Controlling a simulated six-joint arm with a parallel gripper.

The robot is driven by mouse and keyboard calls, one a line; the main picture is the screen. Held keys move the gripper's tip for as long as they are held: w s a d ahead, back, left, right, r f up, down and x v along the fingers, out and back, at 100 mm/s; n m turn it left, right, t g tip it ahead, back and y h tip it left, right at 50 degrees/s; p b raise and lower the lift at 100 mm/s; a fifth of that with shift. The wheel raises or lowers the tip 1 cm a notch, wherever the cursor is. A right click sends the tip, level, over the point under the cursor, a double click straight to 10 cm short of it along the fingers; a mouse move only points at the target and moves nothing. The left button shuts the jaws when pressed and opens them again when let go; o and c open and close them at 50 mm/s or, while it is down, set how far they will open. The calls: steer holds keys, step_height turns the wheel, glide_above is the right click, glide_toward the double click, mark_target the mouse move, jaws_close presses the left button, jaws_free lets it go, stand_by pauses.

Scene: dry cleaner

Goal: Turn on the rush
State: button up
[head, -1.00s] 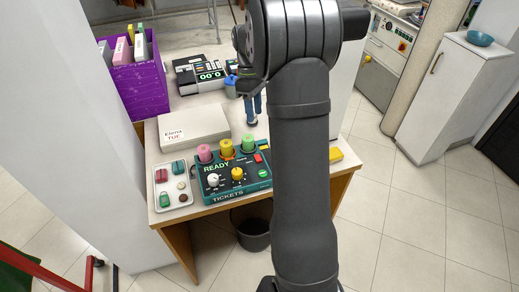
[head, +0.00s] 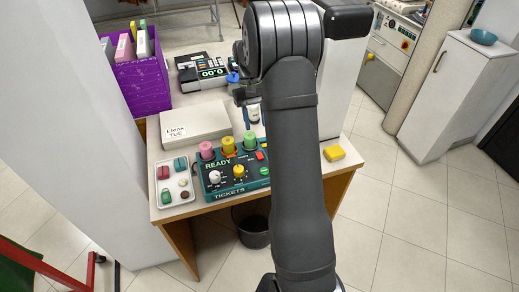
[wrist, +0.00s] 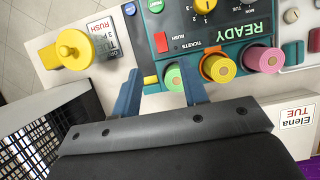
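The teal ticket panel (head: 212,187) marked READY and TICKETS sits at the table's front. Its red switch, labelled RUSH, shows in the head view (head: 260,156) and the wrist view (wrist: 161,43). I cannot tell its on or off state. My gripper (wrist: 161,70) is open and empty above the table. In the wrist view its two blue fingers are apart, with the red switch just beyond the gap between them. I see no contact with the switch. My arm hides much of the gripper in the head view.
Pink, yellow and green cylinders (wrist: 220,68) stand along the panel's edge near my fingers. A yellow knobbed piece (wrist: 78,50) lies by a RUSH label. A white box (head: 205,124), a small tray (head: 174,202) and a purple bin (head: 142,87) crowd the left.

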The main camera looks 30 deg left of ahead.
steer(key=x, duration=1)
steer(key=shift+s+d+f, duration=0.1)
steer(key=shift+f, duration=0.3)
